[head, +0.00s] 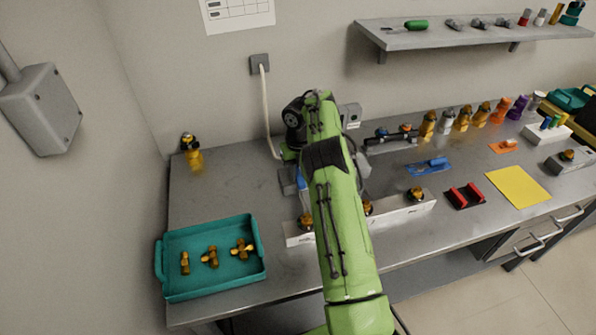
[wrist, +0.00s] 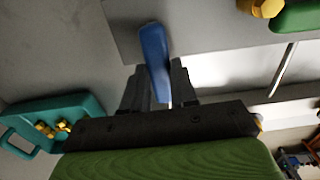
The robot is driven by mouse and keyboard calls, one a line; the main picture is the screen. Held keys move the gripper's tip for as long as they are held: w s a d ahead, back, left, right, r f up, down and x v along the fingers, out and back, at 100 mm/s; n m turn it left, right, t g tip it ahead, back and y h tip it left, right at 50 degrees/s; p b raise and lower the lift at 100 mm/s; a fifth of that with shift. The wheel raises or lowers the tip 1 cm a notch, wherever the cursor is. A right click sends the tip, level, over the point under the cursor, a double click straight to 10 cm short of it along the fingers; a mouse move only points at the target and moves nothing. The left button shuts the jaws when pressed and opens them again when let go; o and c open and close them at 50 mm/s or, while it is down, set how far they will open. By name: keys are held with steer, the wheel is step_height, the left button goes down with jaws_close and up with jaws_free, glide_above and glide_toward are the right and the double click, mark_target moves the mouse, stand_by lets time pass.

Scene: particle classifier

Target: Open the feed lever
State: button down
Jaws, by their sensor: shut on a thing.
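The feed lever shows in the wrist view as a blue handle (wrist: 153,48), slightly tilted. My gripper (wrist: 158,80) has one dark finger on each side of the lower part of the handle and is shut on it. The handle's upper end sticks out beyond the fingertips. In the head view my green arm hides the gripper and most of the device; a small blue part (head: 302,181) shows just left of the arm.
A teal tray (head: 259,262) with brass fittings stands at the left of the grey bench (head: 205,203). A white strip holder (head: 408,210) with brass knobs runs along the front. Valves and a yellow sheet (head: 517,187) lie at right. A shelf (head: 470,38) hangs above.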

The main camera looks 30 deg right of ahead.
mark_target(298, 174)
steer(key=shift+r, duration=0.1)
steer(key=c, duration=0.9)
jaws_free()
step_height(298, 174, up, 16)
steer(key=p, duration=0.7)
steer(key=shift+f, duration=0.2)
